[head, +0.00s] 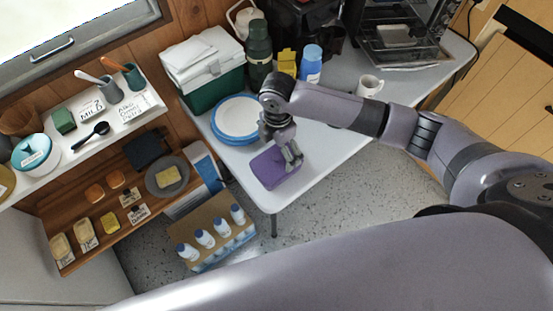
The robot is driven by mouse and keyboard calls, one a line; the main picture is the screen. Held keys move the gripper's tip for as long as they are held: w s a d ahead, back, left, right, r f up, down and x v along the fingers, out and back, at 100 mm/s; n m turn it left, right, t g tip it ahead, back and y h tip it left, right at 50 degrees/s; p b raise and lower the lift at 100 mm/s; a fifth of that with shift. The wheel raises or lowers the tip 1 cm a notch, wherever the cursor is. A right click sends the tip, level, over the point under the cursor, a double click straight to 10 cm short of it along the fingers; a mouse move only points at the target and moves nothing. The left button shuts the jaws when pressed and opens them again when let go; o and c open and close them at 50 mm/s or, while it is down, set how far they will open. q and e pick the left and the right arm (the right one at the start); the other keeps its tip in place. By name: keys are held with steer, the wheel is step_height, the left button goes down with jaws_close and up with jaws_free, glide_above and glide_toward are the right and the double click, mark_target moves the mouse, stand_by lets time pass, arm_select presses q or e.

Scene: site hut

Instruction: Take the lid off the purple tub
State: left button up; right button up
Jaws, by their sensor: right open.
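A purple tub (268,171) stands on the white table (325,136) near its front left corner. Its top looks purple too, and I cannot make out where the lid ends and the tub begins. My right gripper (291,157) is open and points down at the tub's upper right side, partly covering it. I cannot tell whether the fingers touch the tub. My left gripper is not in view.
Blue-rimmed plates (230,128) sit just behind the tub. A green and white cooler (205,75), a dark green flask (258,52), a blue bottle (311,66) and a white mug (368,85) stand farther back. A box of bottles (214,261) is on the floor.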

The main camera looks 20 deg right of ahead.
mark_target(277, 159)
step_height(277, 159, down, 5)
steer(key=shift+s+a+r+p, duration=0.1)
steer(key=shift+p, duration=0.45)
steer(key=shift+c, duration=0.4)
steer(key=c, duration=0.7)
steer(key=shift+s, duration=0.25)
steer(key=c, duration=0.7)
